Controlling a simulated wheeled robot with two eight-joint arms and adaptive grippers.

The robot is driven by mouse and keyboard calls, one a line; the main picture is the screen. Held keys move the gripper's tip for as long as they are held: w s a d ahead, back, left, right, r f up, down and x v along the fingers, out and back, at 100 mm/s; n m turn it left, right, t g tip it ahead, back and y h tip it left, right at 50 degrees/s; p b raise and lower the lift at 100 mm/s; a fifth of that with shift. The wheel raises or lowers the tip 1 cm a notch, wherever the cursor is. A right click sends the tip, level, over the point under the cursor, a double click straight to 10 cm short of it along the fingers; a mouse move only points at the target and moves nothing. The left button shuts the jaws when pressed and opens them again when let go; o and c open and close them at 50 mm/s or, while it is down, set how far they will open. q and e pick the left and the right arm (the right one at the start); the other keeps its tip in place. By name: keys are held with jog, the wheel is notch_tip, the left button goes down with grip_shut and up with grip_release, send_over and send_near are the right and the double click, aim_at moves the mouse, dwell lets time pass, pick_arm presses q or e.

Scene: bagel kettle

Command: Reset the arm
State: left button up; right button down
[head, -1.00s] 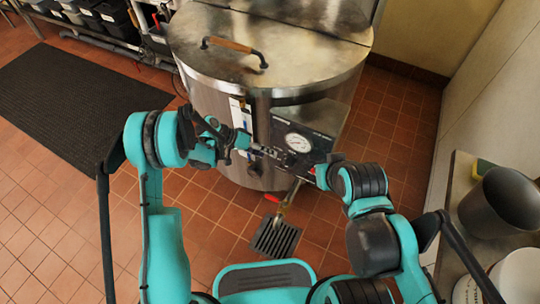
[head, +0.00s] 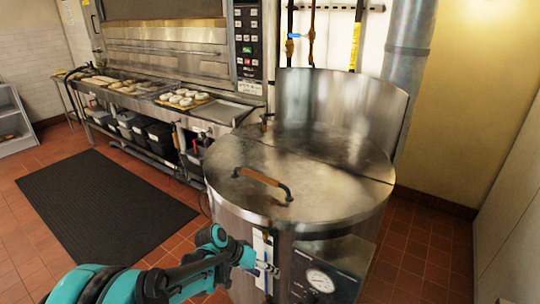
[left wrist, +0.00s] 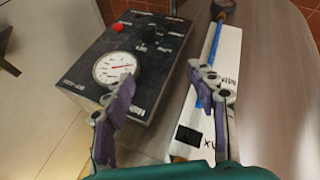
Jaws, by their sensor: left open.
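My left gripper (head: 272,270) comes in from the lower left in the head view, close to the front of the steel kettle (head: 240,205). In the left wrist view its two fingers (left wrist: 162,95) are spread apart with nothing between them. Past the fingers, that view shows the kettle's black control box (left wrist: 150,45) with a round white gauge (left wrist: 115,68) and a red button. A white label strip (left wrist: 222,95) shows beside the box, partly behind one finger. My right arm and gripper are not in view.
The kettle's lid has a wooden-grip handle (head: 262,178). A black mat (head: 105,207) lies on the red tile floor at the left. An oven (head: 165,45) and a counter with trays of bagels (head: 183,98) stand behind. A wall closes the right side.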

pick_arm(q)
jog(key=s+a+r+n+t+y, duration=0.1)
jog(key=s+a+r+y, duration=0.1)
jog(key=s+a, duration=0.3)
jog(key=s+a+r+n+t+y, duration=0.1)
jog(key=s+a+r+t+y, duration=0.1)
jog(key=s+a+r, duration=0.3)
jog(key=s+a+r+n+t+y, duration=0.1)
jog(key=s+a+r+t+y, duration=0.1)
jog(key=s+a, duration=0.4)
jog(key=s+r, duration=0.1)
jog(key=s, duration=0.3)
jog(key=shift+r, duration=0.2)
jog(key=shift+s, duration=0.1)
